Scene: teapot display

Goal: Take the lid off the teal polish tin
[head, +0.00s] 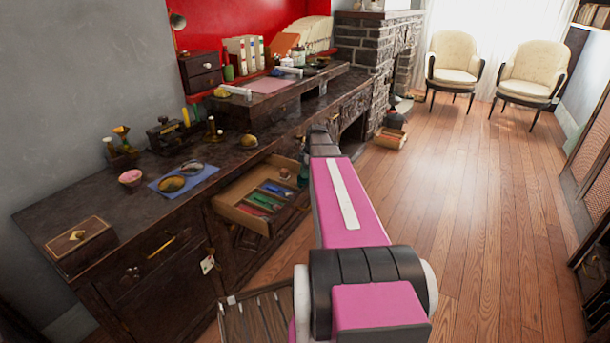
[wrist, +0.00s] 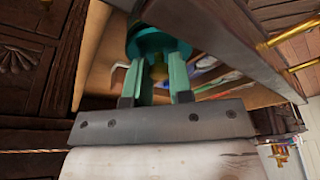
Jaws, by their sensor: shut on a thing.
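In the wrist view my gripper (wrist: 157,62) is shut on a round teal thing (wrist: 152,41), which looks like the teal polish tin or its lid. I cannot tell whether the lid is on the tin or apart from it. A yellowish piece shows between the green fingers. The grip is over or beside the open drawer, close to its wooden edge. In the head view my pink arm mostly hides the gripper; only a small dark teal patch shows beside the drawer's right end.
The open drawer (head: 240,215) holds several coloured items. On the desk (head: 60,212) are a blue mat (head: 200,180) with round dishes, a wooden box (head: 83,245) and a pink bowl (head: 130,177). The wooden floor (head: 470,200) on the right is clear.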

